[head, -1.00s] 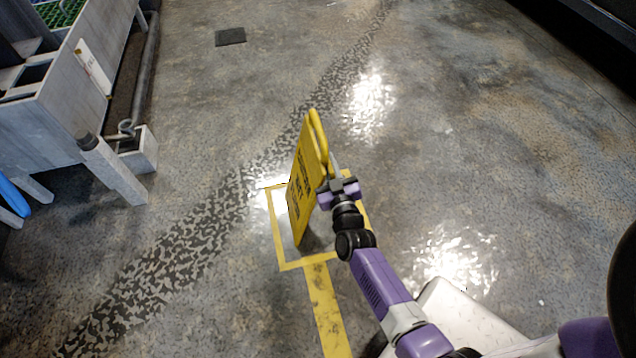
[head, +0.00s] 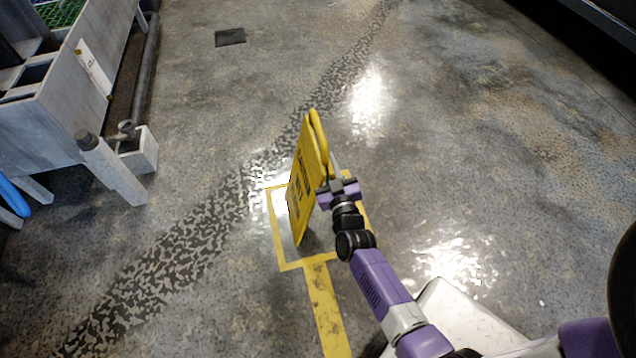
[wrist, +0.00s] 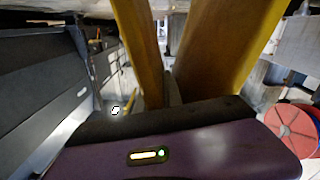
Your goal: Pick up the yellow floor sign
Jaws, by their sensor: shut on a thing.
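The yellow floor sign (head: 304,180) stands near the middle of the head view, upright with a slight tilt, over a yellow square outline on the floor. It has dark lettering on its left face. My gripper (head: 333,180) is at its right side, in the upper half, and is shut on it. In the wrist view the sign's two yellow panels (wrist: 222,50) rise close in front of my gripper (wrist: 168,98). The fingertips are mostly hidden, and I cannot tell whether the sign's feet touch the floor.
A grey bench-like structure (head: 50,125) with legs stands at the left. A dark square plate (head: 230,37) lies on the floor farther back. A yellow floor stripe (head: 327,310) runs toward the bottom. The floor around the sign is clear. A red disc (wrist: 292,132) shows in the wrist view.

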